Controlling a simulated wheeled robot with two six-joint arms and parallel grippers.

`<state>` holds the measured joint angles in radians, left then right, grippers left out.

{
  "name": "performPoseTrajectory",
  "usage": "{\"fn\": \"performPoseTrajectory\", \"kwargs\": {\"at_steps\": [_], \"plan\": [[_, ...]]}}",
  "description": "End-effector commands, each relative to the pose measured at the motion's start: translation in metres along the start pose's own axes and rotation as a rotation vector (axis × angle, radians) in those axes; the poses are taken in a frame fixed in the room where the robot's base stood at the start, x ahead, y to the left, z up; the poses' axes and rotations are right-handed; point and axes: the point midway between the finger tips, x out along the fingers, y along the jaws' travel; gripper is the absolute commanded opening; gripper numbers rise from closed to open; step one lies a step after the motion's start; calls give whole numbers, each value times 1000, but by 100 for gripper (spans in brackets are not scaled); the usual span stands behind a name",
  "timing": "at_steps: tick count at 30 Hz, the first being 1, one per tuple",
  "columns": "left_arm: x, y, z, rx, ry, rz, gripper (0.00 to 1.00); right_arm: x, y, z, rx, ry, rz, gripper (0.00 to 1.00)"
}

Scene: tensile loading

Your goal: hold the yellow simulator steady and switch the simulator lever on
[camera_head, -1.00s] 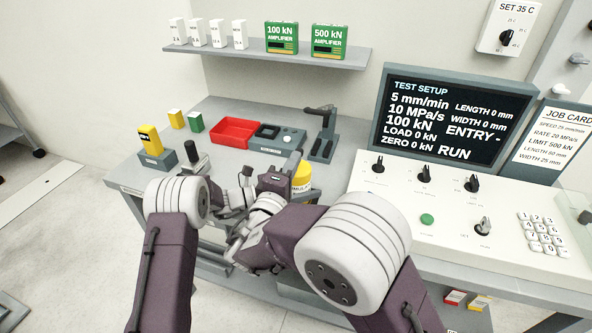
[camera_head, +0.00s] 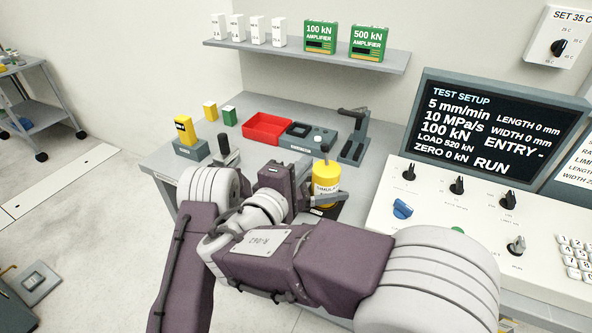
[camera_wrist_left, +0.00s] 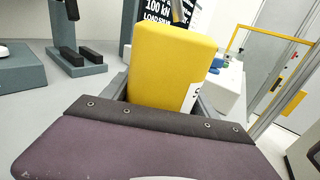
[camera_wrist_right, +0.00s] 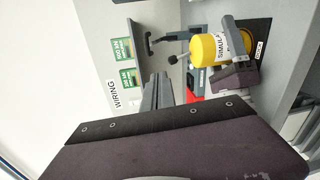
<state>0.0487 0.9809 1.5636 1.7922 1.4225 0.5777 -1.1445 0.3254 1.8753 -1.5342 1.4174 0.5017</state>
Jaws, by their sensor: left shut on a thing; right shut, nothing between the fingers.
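The yellow simulator (camera_head: 326,182) is a yellow cylinder with a white label and stands at the bench's front edge. Its lever (camera_head: 325,149), a thin stem with a dark knob, rises from the top and also shows in the right wrist view (camera_wrist_right: 180,58). My left gripper (camera_head: 325,207) is shut on the simulator, a grey finger along its lower side. The yellow body (camera_wrist_left: 170,62) fills the space between the fingers in the left wrist view. My right gripper (camera_wrist_right: 158,92) is shut and empty, apart from the lever and left of it in the right wrist view.
The screen (camera_head: 490,128) reads LOAD 520 kN. A red tray (camera_head: 267,128), a grey device (camera_head: 309,137) and a black-handled stand (camera_head: 354,140) are behind the simulator. A knob console (camera_head: 440,205) is to the right. My arms cover the bench front.

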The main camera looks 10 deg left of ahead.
Motion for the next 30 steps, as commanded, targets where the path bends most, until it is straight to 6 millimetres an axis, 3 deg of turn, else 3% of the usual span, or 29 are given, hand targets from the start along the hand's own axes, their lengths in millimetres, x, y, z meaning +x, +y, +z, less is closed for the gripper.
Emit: {"fn": "performPoseTrajectory", "kwargs": {"at_steps": [3,7,20,21,24,30], "plan": [[0,0,0,0,0,0,2,-21,6,-2,1,3,0,0],[0,0,0,0,0,0,2,-34,10,-2,0,1,0,0],[0,0,0,1,0,0,2,-39,11,-1,0,-1,0,0],[0,0,0,1,0,0,70,-39,11,-1,0,-1,0,0],[0,0,0,0,0,0,93,-39,11,-1,0,-1,0,0],[0,0,0,0,0,0,93,-39,11,-1,0,-1,0,0]]}}
